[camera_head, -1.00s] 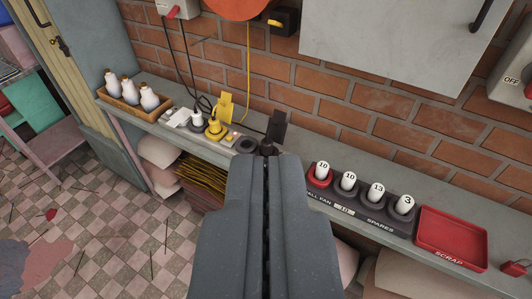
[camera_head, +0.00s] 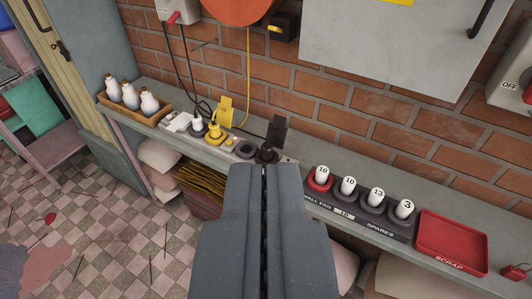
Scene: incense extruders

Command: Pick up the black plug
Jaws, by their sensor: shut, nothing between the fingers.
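The black plug (camera_head: 267,153) stands in the power strip (camera_head: 230,144) on the grey shelf, with a black tag (camera_head: 276,132) beside it. A yellow plug (camera_head: 214,130) with a yellow tag and a white plug (camera_head: 197,125) stand further left on the same strip. An empty-looking dark round socket (camera_head: 245,149) lies just left of the black plug. My gripper (camera_head: 265,170) is shut and empty. Its tips show just below the black plug in the picture, and I cannot tell the gap between them.
To the right are a rack (camera_head: 360,216) of numbered white-topped pieces and a red scrap tray (camera_head: 452,246). A wooden box (camera_head: 134,107) of white bottles stands at the left. A brick wall and a grey cabinet (camera_head: 390,40) rise behind the shelf.

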